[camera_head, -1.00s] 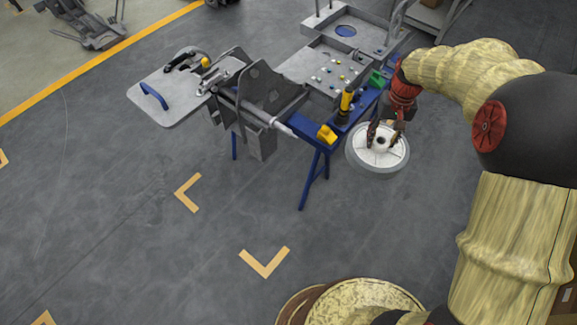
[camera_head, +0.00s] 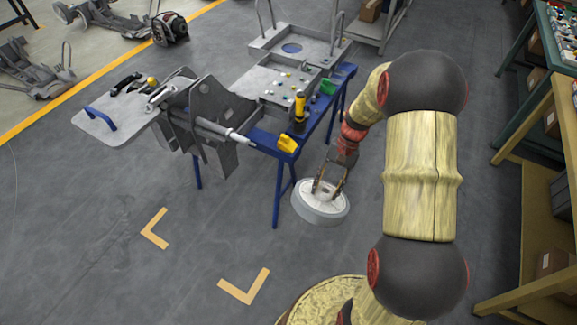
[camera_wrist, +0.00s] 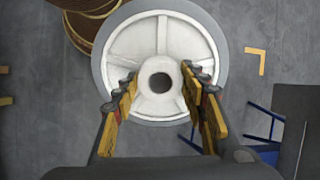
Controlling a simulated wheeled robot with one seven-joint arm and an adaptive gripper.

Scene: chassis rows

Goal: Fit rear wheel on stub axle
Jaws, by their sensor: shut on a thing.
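The rear wheel (camera_head: 322,203) has a white spoked disc, a grey rim and a round hub hole. My gripper (camera_head: 328,188) is shut on its hub and holds it in the air, right of the blue stand's front leg. In the wrist view the wheel (camera_wrist: 128,42) faces the camera, with my gripper's fingers (camera_wrist: 161,88) on either side of the hub. The stub axle (camera_head: 240,137) seems to be the pale rod sticking out from the grey chassis part (camera_head: 212,112) on the stand. The wheel is apart from it, lower and to the right.
The blue stand (camera_head: 277,205) carries a yellow-and-black tool (camera_head: 299,110), a yellow block (camera_head: 287,143), a green block (camera_head: 328,87) and a tray of small parts (camera_head: 262,88). Shelving (camera_head: 545,120) stands at right. The floor in front is clear.

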